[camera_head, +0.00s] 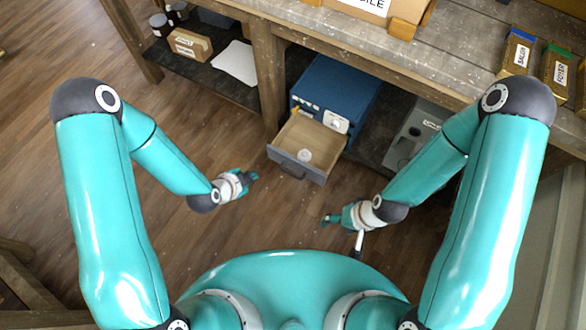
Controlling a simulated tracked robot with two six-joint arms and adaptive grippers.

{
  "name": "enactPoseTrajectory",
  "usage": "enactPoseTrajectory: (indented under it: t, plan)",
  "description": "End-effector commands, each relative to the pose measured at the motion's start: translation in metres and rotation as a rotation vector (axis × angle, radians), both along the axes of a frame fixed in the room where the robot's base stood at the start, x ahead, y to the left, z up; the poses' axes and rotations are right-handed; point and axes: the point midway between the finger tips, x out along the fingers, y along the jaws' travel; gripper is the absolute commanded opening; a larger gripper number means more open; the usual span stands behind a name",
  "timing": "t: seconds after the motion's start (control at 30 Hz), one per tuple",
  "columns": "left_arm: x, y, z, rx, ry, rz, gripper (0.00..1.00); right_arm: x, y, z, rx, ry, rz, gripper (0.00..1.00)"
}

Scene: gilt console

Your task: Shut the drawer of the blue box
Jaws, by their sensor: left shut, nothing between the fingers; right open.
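The blue box (334,84) stands on the lower shelf under the workbench. Its drawer (316,132) is pulled out toward me, with a pale wooden inside and a grey-blue front. A small white round item (304,155) lies in the drawer near its front. My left gripper (254,176) is shut and empty, to the left of the drawer front and apart from it. My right gripper (327,219) is open and empty, in front of the drawer and below it in the picture, apart from it.
The wooden bench (455,62) overhangs the box. A bench leg (268,75) stands just left of the box. A grey metal case (413,135) stands to the right. A cardboard box (190,44) and white paper (236,62) lie on the left shelf. The floor before the drawer is clear.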

Motion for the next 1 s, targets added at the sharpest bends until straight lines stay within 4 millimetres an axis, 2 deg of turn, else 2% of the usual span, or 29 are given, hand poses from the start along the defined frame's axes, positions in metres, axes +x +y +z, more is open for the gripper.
enactPoseTrajectory:
  t: [0.03,0.13,0.23,0.33,0.5,0.6,0.73,1.0]
  plan:
    - [0.013,-0.004,-0.021,0.068,-0.103,-0.100,0.00,0.000,0.000,-0.022,0.000,0.001,0.000,0.70]
    - [0.039,-0.013,-0.049,0.233,-0.337,-0.308,0.00,0.000,0.000,-0.052,0.000,0.001,0.000,0.70]
    - [0.059,-0.026,-0.092,0.396,-0.556,-0.473,0.00,0.000,0.000,-0.095,0.000,0.001,0.000,0.70]
    - [0.064,-0.039,-0.132,0.454,-0.661,-0.534,0.00,0.000,0.000,-0.127,0.000,0.001,0.000,0.70]
    - [0.051,-0.053,-0.193,0.423,-0.650,-0.555,0.00,0.000,0.000,-0.165,0.000,0.001,0.000,0.70]
    - [0.044,-0.056,-0.210,0.411,-0.633,-0.561,0.00,0.000,0.000,-0.175,0.000,0.001,0.000,0.70]
    - [0.044,-0.058,-0.216,0.409,-0.629,-0.561,0.00,0.000,0.000,-0.178,0.000,0.000,0.000,0.70]
    - [0.068,-0.072,-0.231,0.410,-0.629,-0.562,0.00,0.000,0.000,-0.181,0.000,0.000,0.000,0.70]
